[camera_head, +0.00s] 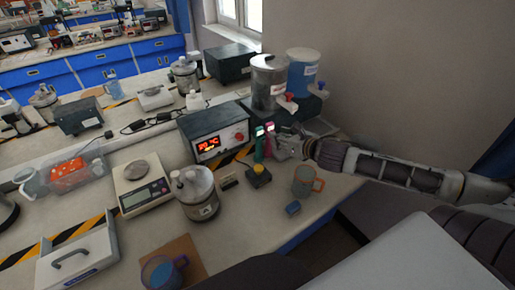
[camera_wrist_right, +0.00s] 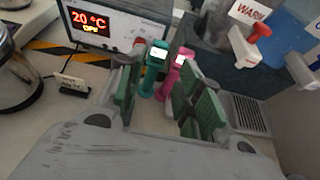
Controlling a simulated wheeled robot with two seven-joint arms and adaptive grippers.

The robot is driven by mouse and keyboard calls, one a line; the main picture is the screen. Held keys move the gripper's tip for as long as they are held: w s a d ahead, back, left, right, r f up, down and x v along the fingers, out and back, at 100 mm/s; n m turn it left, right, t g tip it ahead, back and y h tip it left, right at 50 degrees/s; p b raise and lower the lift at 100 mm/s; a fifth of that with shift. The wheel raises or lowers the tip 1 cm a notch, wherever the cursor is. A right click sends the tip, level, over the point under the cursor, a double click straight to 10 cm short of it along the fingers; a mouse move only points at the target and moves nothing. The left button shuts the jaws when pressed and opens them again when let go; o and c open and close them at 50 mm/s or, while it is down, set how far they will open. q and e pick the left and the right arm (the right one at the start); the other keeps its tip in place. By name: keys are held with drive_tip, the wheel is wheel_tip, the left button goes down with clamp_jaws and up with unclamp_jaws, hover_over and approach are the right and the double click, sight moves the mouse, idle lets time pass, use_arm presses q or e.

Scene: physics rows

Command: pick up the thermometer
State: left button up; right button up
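Two slim handheld devices with small lit displays, which look like thermometers, stand upright side by side by the front right of a heater box. One is teal (camera_head: 259,149) and one is pink (camera_head: 270,140). In the right wrist view the teal one (camera_wrist_right: 154,67) and the pink one (camera_wrist_right: 176,73) show just ahead, between the lines of my fingers. I cannot tell which one is meant. My right gripper (camera_head: 283,147) is open and empty beside them; its green-padded fingers (camera_wrist_right: 163,95) are spread apart. My left gripper is not in view.
The heater box (camera_head: 213,133) with a red display stands just left of the devices. A metal dispenser (camera_head: 268,82) and a blue one (camera_head: 301,73) stand behind.

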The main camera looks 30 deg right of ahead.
sight(260, 129)
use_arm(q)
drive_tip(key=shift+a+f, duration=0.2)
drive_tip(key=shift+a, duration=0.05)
use_arm(e)
drive_tip(key=shift+w+f, duration=0.2)
drive_tip(key=shift+w, duration=0.35)
use_arm(q)
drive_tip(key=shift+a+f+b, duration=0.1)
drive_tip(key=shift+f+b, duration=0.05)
drive_tip(key=shift+b, duration=0.2)
use_arm(e)
drive_tip(key=shift+w+a+f, duration=0.1)
drive_tip(key=shift+w+f, duration=0.05)
drive_tip(key=shift+w, duration=0.2)
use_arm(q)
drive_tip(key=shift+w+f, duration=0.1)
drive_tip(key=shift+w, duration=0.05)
use_arm(e)
drive_tip(key=shift+w+f, duration=0.1)
drive_tip(key=shift+w, duration=0.2)
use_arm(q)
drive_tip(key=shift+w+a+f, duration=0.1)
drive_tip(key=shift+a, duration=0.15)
use_arm(e)
drive_tip(key=shift+x, duration=2.95)
drive_tip(key=shift+w+a, duration=0.1)
